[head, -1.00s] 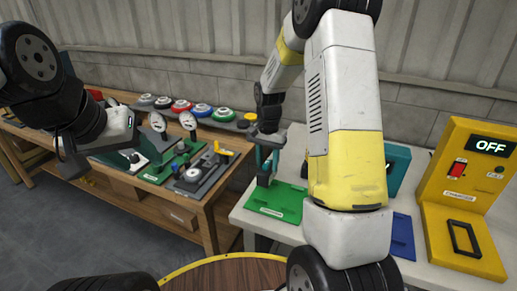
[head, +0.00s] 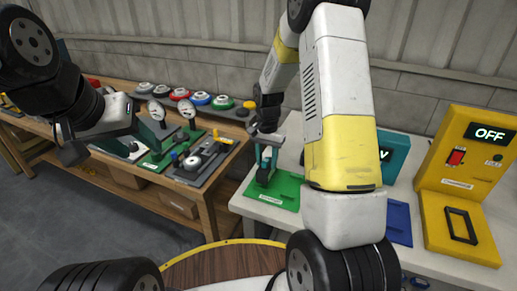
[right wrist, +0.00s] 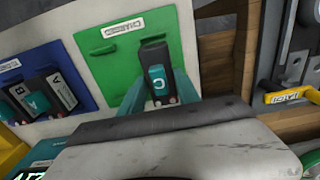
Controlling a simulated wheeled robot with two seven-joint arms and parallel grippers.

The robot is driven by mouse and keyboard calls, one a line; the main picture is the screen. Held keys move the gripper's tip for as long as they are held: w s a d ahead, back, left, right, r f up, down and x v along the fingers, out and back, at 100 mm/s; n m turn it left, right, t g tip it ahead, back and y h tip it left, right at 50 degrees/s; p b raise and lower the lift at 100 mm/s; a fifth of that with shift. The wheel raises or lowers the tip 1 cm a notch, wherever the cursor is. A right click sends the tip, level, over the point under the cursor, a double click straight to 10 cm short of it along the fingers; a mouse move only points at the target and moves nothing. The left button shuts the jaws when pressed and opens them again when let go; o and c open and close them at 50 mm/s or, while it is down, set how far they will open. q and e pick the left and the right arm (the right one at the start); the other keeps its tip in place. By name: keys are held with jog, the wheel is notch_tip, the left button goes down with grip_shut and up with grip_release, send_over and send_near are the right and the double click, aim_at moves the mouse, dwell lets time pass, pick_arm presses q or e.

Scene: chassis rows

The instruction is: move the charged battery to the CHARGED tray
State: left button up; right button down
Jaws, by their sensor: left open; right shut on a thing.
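My right gripper (head: 266,156) is shut on a dark battery (head: 263,175), at the green tray (head: 285,202). I cannot tell whether the battery touches the tray. My left gripper (head: 73,150) is open and empty, in front of the wooden bench at the left.
A blue tray (head: 399,225) lies to the right; the right wrist view shows dark, lettered batteries (right wrist: 37,100) in it. A yellow charger (head: 470,175) reads OFF. A teal box (head: 392,158) stands partly behind my right arm. The wooden bench (head: 205,190) holds dials, knobs and fixtures.

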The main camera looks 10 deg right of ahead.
jog(key=shift+f, duration=0.75)
dwell(0.4)
jog(key=shift+f, duration=0.25)
jog(key=c, duration=0.8)
grip_release()
jog(key=shift+r, duration=3.95)
jog(key=shift+r, duration=0.1)
jog(key=s+a+r+n+t+y, duration=0.15)
jog(key=s+r+n+t, duration=0.3)
jog(key=s+r, duration=1.25)
jog(key=s+r+n+t, duration=0.1)
jog(key=s+r+n, duration=0.2)
jog(key=s, duration=0.4)
jog(key=shift+a+r+t+y, duration=0.35)
jog(key=shift+r, duration=0.1)
